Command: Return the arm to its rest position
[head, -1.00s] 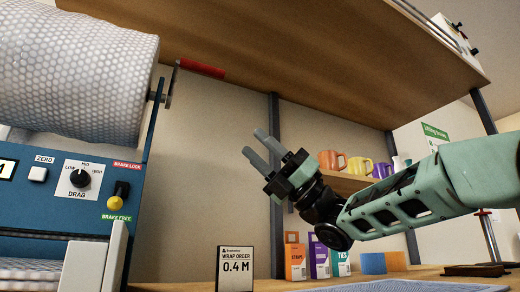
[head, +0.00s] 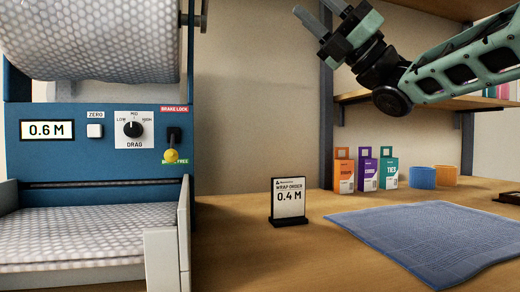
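My green and black gripper (head: 318,10) is at the top of the head view, right of the middle, and points up and to the left. Its two grey fingers are apart with nothing between them, so it is open and empty. One fingertip is partly cut by the top edge. My arm comes in from the right edge, raised above the table and clear of the things on it.
The blue wrap machine (head: 95,170) with its bubble roll (head: 90,35) fills the left; its display reads 0.6 M. An order sign (head: 289,200) reads 0.4 M. A blue mat (head: 425,235), several small boxes (head: 367,172) and tape rolls (head: 422,177) are on the table.

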